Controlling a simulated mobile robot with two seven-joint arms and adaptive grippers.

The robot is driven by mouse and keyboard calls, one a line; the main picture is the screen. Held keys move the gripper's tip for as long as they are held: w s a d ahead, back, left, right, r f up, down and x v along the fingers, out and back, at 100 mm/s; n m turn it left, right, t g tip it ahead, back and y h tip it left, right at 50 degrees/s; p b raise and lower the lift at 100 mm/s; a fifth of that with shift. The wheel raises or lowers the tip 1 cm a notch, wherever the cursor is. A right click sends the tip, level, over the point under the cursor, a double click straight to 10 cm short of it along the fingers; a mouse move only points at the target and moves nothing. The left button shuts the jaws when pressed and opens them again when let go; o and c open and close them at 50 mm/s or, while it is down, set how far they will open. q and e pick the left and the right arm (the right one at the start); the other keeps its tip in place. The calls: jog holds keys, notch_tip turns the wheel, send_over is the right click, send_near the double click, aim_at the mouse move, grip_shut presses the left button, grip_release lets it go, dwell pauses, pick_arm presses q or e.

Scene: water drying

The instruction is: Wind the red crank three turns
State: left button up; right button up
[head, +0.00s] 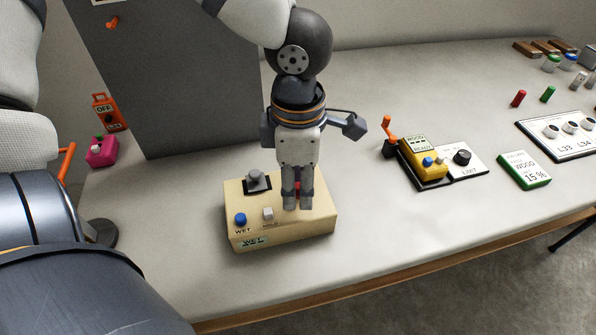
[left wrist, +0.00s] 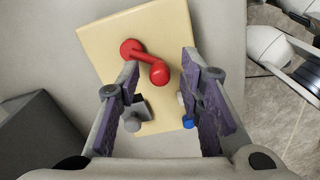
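A beige box (head: 270,225) stands on the table below my left gripper (head: 297,203). The red crank is almost wholly hidden behind the fingers in the head view; a bit of red (head: 298,187) shows there. In the left wrist view the red crank (left wrist: 145,57) has a round hub on the box and an arm ending in a round red knob (left wrist: 160,73). My left gripper (left wrist: 160,64) is open, its fingers well apart on either side of the knob, with gaps visible. Contact cannot be seen. My right gripper is not in view.
The box also carries a grey switch (head: 257,181), a blue button (head: 240,219) and a white button (head: 268,213). A dark grey panel (head: 170,80) stands behind left. A yellow device (head: 425,160) with an orange handle (head: 388,128) is to the right. Table between is clear.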

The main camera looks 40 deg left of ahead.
aim_at(298, 186)
pick_arm(q)
notch_tip(298, 186, up, 12)
dwell(0.3)
